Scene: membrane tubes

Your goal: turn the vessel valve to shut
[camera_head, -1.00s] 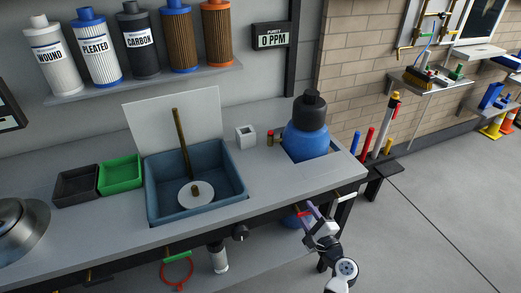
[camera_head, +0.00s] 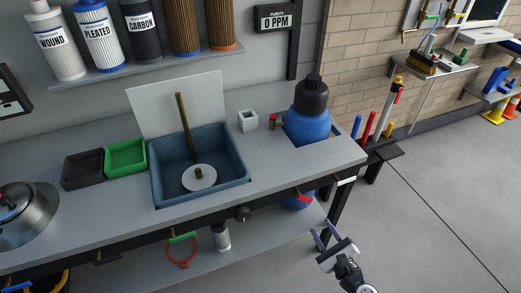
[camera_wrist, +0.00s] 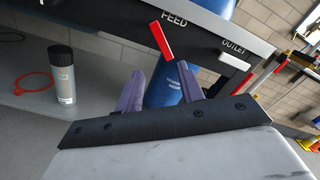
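A blue vessel with a dark cap (camera_head: 308,115) sits in the right end of the bench; its lower part shows below the bench. A red valve handle (camera_head: 304,198) is on the bench's front edge below it. The frames do not show which is the vessel valve. My gripper (camera_head: 323,230), also in the wrist view (camera_wrist: 160,82), is open and empty, below and apart from the handles. Its purple fingers partly cover the vessel.
A dark knob (camera_head: 242,213) is on the bench front. Red and white tools (camera_head: 381,112) stand to the right. The floor to the right of my gripper is clear.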

